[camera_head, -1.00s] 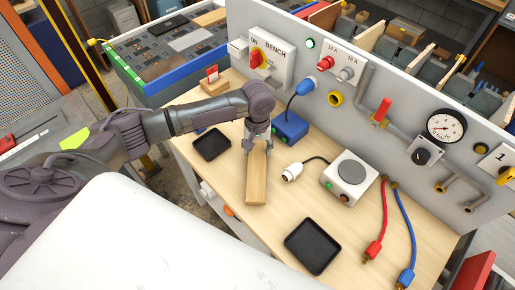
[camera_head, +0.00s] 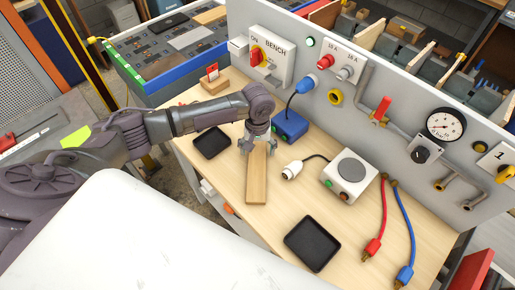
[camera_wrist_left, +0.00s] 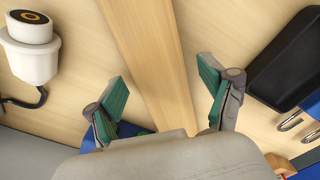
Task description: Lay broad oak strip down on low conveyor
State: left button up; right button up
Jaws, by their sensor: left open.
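The oak strip (camera_head: 256,185) is a long pale wooden board lying flat on the workbench. In the left wrist view the strip (camera_wrist_left: 150,45) runs between my left fingers. My left gripper (camera_head: 257,146) is at the strip's far end, open, with one finger on each side. The wrist view shows gaps between the green finger pads and the strip's edges, with the gripper (camera_wrist_left: 162,97) not closed on it. The low conveyor (camera_head: 150,82) seems to be the dark patterned bed with a blue side at the upper left. My right gripper is not in view.
Two black trays (camera_head: 312,244) (camera_head: 211,143) lie on the bench. A white box with a round grey plate (camera_head: 351,171), a blue box (camera_head: 290,127) and red and blue cables (camera_head: 408,235) are to the right. An upright panel (camera_head: 350,90) stands behind. Another board (camera_head: 210,15) lies on the dark bed.

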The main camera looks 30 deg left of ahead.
pick_arm(q)
notch_tip(320, 180, up, 11)
jog(key=b, duration=0.1)
jog(key=shift+r, duration=0.15)
jog(key=shift+o, duration=0.4)
jog(key=shift+r, duration=0.35)
jog(key=t+p, duration=0.1)
jog(key=p, duration=0.5)
send_over(258, 153)
jog(key=shift+y, duration=0.4)
notch_tip(258, 153, down, 6)
jog(key=shift+f, duration=0.15)
jog(key=shift+t, duration=0.3)
jog(key=f, duration=0.2)
jog(key=f+p, duration=0.1)
jog(key=f, duration=0.2)
jog(key=shift+w+a+f, duration=0.1)
jog(key=shift+a+f, duration=0.1)
jog(key=shift+f, duration=0.2)
jog(key=c, duration=1.5)
jog(key=shift+w+r, duration=0.1)
jog(key=shift+r, duration=0.05)
jog(key=shift+c, duration=0.2)
